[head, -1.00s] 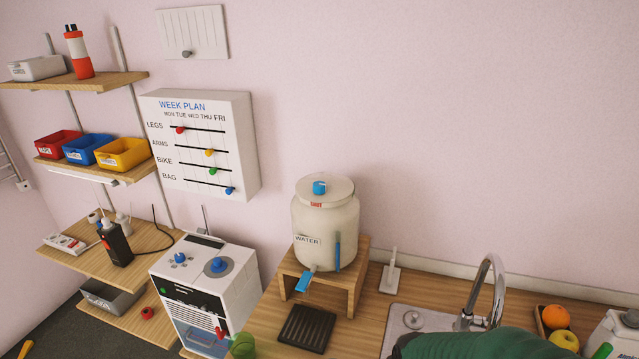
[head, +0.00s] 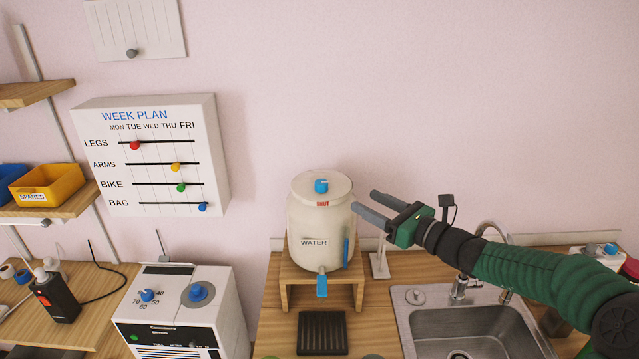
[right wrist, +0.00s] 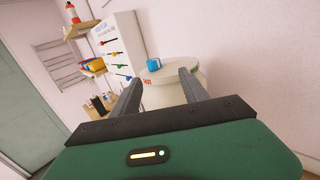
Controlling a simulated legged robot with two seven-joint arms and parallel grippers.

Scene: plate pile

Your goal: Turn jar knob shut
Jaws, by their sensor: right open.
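The white water jar (head: 314,241) stands on a wooden stand, with a blue knob (head: 321,186) on its lid and a red "SHUT" mark on the lid's front edge. A blue tap (head: 322,284) is at its lower front. My right gripper (head: 364,206) is open and empty, just right of the jar near lid height. In the right wrist view the blue knob (right wrist: 153,64) and the lid (right wrist: 170,78) show ahead, between and beyond the two fingers. The fingers appear apart from the knob. My left gripper is not in view.
The wooden stand (head: 357,288) holds the jar, with a black drip tray (head: 322,333) in front. A sink (head: 465,330) with a faucet lies right, below my arm. A white machine with blue knobs (head: 178,310) stands left. The wall above the jar is clear.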

